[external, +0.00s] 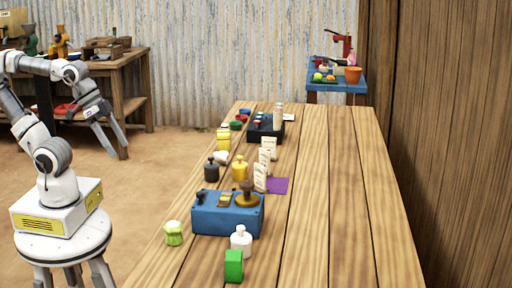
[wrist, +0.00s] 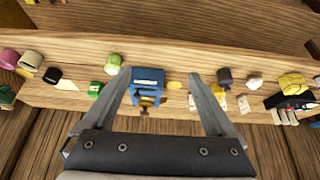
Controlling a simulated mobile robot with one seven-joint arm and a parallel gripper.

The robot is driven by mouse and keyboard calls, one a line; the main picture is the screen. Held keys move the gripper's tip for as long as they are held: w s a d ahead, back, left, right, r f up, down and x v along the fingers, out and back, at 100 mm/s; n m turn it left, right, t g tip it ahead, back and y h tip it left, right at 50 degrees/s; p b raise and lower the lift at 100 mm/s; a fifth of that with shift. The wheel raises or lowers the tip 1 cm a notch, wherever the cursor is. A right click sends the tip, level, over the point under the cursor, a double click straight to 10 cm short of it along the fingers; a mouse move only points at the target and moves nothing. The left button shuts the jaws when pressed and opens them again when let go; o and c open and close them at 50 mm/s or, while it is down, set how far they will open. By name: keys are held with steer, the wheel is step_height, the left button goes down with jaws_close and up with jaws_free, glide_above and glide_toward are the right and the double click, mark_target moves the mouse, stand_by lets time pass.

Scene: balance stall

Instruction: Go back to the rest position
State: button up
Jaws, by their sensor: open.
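My gripper (external: 108,132) is open and empty in the external view. It hangs in the air left of the long wooden table, clear of everything on it. In the wrist view my gripper (wrist: 160,76) shows its two fingers spread wide, with nothing held between them. A blue balance box (external: 228,214) with a brass pan stands on the near part of the table. It also shows in the wrist view between the fingers, some way beyond them, as a blue box (wrist: 147,76).
The long table (external: 340,200) bears a green block (external: 233,266), a white bottle (external: 241,241), a light green pot (external: 174,233), dark and yellow weights, cards and a dark box (external: 262,132). Its right side is bare. A wooden workbench (external: 128,70) stands behind my arm.

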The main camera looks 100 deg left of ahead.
step_height(320, 180, up, 15)
steer(key=p, duration=1.3)
steer(key=shift+r+p, duration=0.2)
steer(key=shift+p, duration=0.1)
